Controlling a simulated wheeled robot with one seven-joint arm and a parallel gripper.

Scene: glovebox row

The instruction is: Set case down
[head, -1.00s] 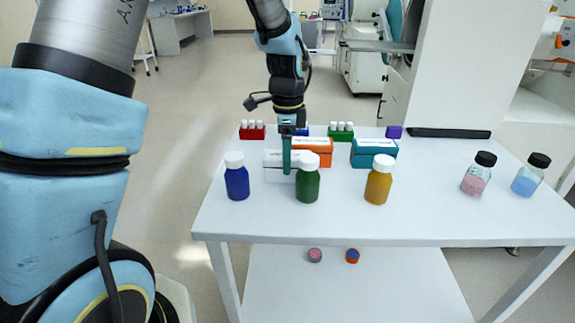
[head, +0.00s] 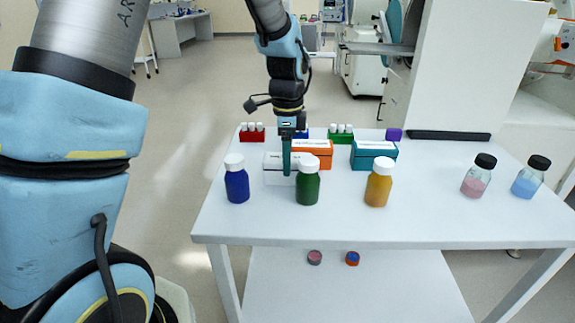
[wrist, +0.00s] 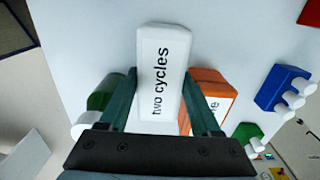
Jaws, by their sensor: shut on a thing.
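The case is a white box labelled "two cycles" (wrist: 160,70), held between the two teal fingers of my gripper (wrist: 158,92) in the wrist view. In the head view the white case (head: 274,170) is at the left part of the white table (head: 330,222), low at the tabletop. One teal finger of my gripper (head: 287,160) crosses in front of it. The green bottle hides part of its right side. I cannot tell whether its underside touches the table.
A blue bottle (head: 237,184) and a green bottle (head: 308,188) stand close in front. An orange box (head: 316,160) is close behind to the right. A teal box (head: 372,162) and yellow bottle (head: 378,187) stand farther right. Free tabletop lies right of the yellow bottle.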

